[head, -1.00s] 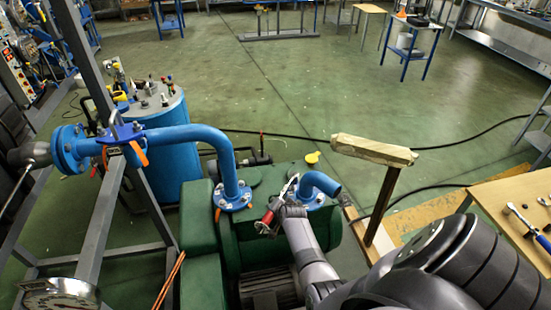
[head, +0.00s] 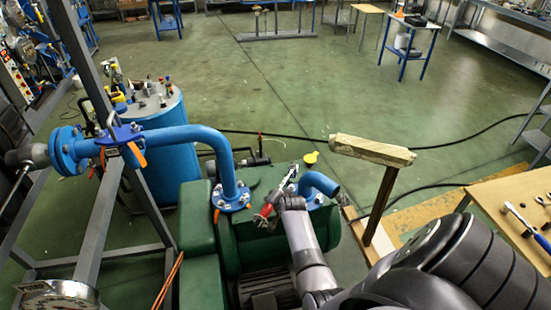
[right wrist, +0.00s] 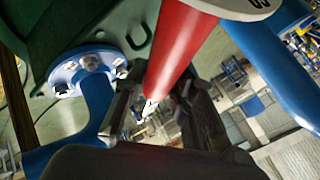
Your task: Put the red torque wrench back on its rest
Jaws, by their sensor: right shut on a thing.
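The red torque wrench (head: 266,211) is in my right gripper (head: 290,203), above the green pump between two blue flanged pipes. Its bright metal part (head: 291,178) points up and away from my gripper. In the right wrist view the red handle (right wrist: 182,48) runs between the two dark fingers of my right gripper (right wrist: 155,108), which are shut on it. A wooden post with a pale crosspiece (head: 372,150) stands to the right of the pump; I cannot tell if it is the wrench's rest. My left gripper is not in view.
The green pump (head: 198,222) lies under my right gripper. A blue elbow pipe (head: 205,133) rises on the left and a short blue pipe (head: 322,184) stands close to the right. A wooden table (head: 510,195) with tools is at the right edge. The green floor behind is largely clear.

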